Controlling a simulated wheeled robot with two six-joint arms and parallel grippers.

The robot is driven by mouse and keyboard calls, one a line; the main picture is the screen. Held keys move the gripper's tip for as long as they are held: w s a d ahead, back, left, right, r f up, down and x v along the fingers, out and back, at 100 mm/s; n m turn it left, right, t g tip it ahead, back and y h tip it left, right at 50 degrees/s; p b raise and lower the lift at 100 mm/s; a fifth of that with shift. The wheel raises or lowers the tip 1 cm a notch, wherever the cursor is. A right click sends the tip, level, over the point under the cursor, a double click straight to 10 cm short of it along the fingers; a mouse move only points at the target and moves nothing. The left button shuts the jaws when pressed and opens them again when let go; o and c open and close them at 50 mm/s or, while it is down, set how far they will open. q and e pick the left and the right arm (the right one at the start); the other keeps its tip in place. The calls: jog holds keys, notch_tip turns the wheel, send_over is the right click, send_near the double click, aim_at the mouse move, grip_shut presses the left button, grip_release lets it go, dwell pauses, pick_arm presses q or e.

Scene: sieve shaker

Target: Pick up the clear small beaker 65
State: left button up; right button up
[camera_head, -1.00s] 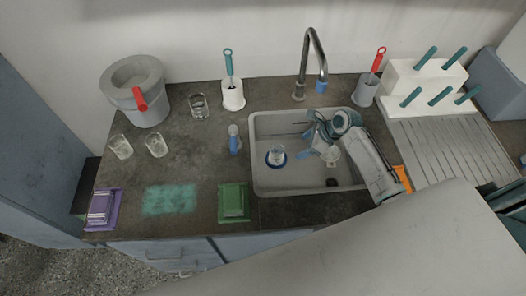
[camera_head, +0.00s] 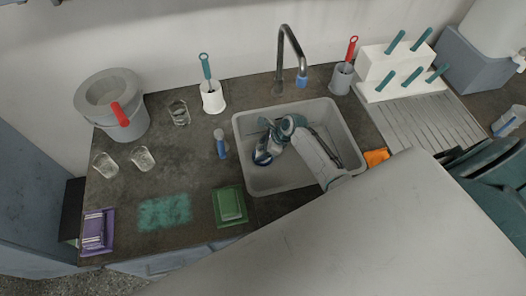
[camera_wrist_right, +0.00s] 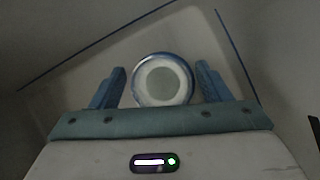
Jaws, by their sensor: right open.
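A small clear round vessel with a blue ring, likely the beaker (camera_wrist_right: 162,82), stands in the sink. In the right wrist view it sits between the two blue fingers of my right gripper (camera_wrist_right: 161,70), with gaps on both sides. In the head view my right gripper (camera_head: 266,148) reaches down into the left part of the sink and mostly hides the vessel. My right gripper is open. Clear glass beakers also stand on the counter at the left: two side by side (camera_head: 105,166) (camera_head: 142,159) and one further back (camera_head: 179,113). I cannot read any number. My left gripper is not in view.
The sink walls (camera_head: 240,150) surround my right gripper. The faucet (camera_head: 285,55) rises behind. A brush in a white holder (camera_head: 212,98), a grey bucket (camera_head: 112,100), a green sponge tray (camera_head: 230,205) and a drying rack (camera_head: 405,75) stand around the sink.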

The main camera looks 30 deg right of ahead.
jog(key=shift+x, duration=0.85)
jog(key=shift+c, duration=0.2)
jog(key=c, duration=1.1)
jog(key=shift+r, duration=0.2)
jog(key=shift+r+b, duration=0.35)
jog(key=shift+r, duration=4.4)
